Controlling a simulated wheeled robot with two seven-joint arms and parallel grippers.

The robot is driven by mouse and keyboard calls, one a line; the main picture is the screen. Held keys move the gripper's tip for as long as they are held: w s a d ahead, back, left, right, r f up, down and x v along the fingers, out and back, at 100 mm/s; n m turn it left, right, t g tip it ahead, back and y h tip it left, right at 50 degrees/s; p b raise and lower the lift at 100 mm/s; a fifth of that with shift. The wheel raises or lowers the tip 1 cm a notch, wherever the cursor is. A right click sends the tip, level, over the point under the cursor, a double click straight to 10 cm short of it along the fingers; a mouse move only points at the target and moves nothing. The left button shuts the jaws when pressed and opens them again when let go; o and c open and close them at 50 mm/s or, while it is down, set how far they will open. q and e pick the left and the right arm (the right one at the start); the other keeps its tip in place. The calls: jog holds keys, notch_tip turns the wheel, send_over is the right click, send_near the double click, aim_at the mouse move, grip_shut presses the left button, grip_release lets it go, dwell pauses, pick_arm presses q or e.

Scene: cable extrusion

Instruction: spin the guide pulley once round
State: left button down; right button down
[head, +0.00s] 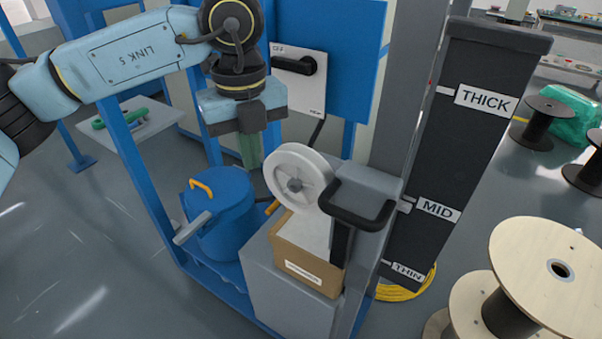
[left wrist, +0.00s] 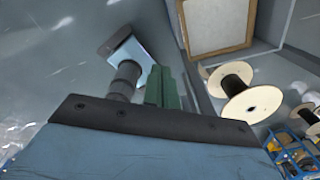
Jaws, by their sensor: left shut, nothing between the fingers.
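The guide pulley (head: 298,178) is a pale grey-white wheel with a darker hub, standing upright above a cardboard box. My left gripper (head: 250,152) points down just left of the pulley's upper rim, with its green fingers shut and nothing between them. In the head view a small gap seems to separate fingers and rim; I cannot tell whether they touch. The shut green fingers also show in the left wrist view (left wrist: 164,88), where I cannot make out the pulley. My right gripper is not in view.
The cardboard box (head: 306,262) and a grey bracket with a black handle (head: 362,212) stand close to the pulley. A blue drum (head: 218,212) stands below left. A dark board marked THICK, MID and THIN (head: 455,150) rises at right. Wooden spools (head: 545,265) stand front right.

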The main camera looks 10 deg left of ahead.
pick_arm(q)
notch_tip(320, 180, up, 7)
jog(key=p, duration=0.4)
jog(key=shift+r, duration=0.2)
jog(key=shift+d, duration=0.1)
jog(key=shift+s+d, duration=0.3)
jog(key=shift+d, duration=0.55)
jog(key=shift+s+d, duration=0.35)
jog(key=shift+d, duration=0.45)
jog(key=shift+s+d, duration=0.3)
jog(key=shift+d, duration=0.55)
jog(key=shift+f, duration=0.3)
